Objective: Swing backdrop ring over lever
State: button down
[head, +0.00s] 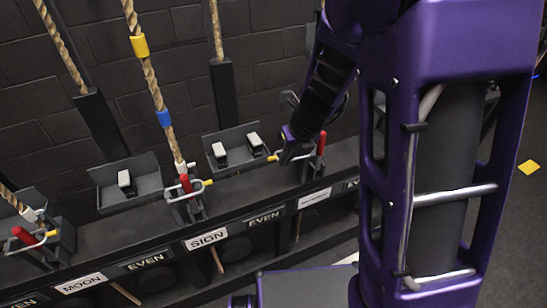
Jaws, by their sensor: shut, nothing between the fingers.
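Rope locks with red levers stand along a dark rail. The lever at right, a red lever (321,143), is upright, just right of my gripper (288,153). A metal ring (300,157) with a yellow tab (273,158) lies at that lock, partly hidden by my gripper. I cannot tell whether the ring is around the lever. My gripper is shut and empty, close to the ring; contact is unclear. A white label (315,197) below this lock is too small to read.
Other locks have a red lever at SIGN (186,184) and a tilted one at MOON (25,235). Ropes, including one with yellow and blue bands (152,85), rise in front of the dark block wall. Trays with weights (126,182) sit between locks. My purple arm blocks the right side.

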jog(key=b+x, duration=0.5)
jog(key=x, duration=0.5)
jog(key=w+r, duration=0.1)
jog(key=w+r+p, duration=0.1)
jog(key=r, duration=0.1)
jog(key=shift+w+a+r, duration=0.15)
jog(key=shift+a+r, duration=0.05)
